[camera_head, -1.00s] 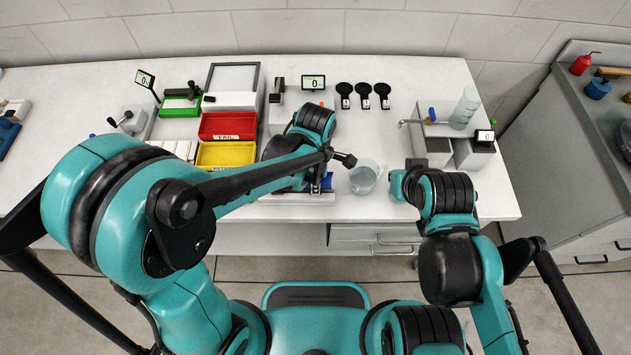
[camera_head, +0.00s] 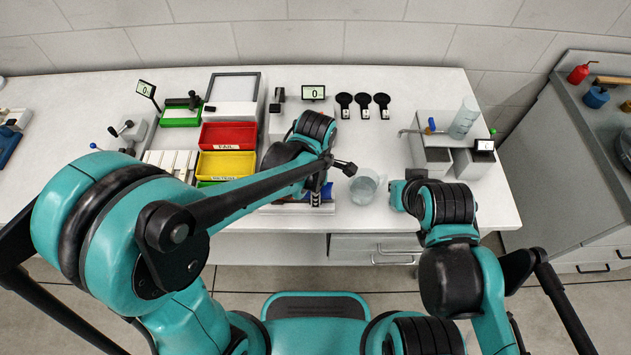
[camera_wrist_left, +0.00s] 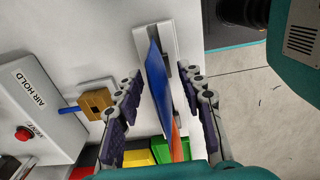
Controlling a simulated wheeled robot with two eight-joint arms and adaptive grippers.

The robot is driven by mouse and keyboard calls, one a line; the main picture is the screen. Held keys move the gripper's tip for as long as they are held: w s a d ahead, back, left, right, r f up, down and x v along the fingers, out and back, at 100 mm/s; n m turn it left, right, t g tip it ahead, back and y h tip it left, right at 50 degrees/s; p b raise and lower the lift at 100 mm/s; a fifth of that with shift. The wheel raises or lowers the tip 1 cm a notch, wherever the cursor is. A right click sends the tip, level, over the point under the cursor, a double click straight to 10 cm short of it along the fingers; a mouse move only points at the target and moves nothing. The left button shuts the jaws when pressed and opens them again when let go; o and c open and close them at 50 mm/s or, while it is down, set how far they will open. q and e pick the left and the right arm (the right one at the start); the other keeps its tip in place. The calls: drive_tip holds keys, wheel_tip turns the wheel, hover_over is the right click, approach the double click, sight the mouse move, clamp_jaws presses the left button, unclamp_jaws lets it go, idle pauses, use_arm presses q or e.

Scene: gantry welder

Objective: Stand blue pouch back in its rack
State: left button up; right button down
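The blue pouch (camera_wrist_left: 160,85) stands on edge in the left wrist view, seen as a thin blue sheet with orange (camera_wrist_left: 177,143) at its near end. Its far end is over a pale slotted block (camera_wrist_left: 167,37), perhaps its rack; I cannot tell whether it sits in the slot. My left gripper (camera_wrist_left: 163,105) has its fingers spread on either side of the pouch, with gaps showing. In the head view a bit of blue (camera_head: 327,191) shows beside the left gripper (camera_head: 316,192), mostly hidden by my arm. My right gripper's fingers are not visible; that arm ends beside the beaker.
A clear beaker (camera_head: 364,186) stands right of the left gripper. Red (camera_head: 228,135) and yellow (camera_head: 226,164) bins lie left.

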use_arm(q)
wheel_tip(320, 180, up, 11)
drive_tip(key=shift+r, duration=0.15)
idle(0.6)
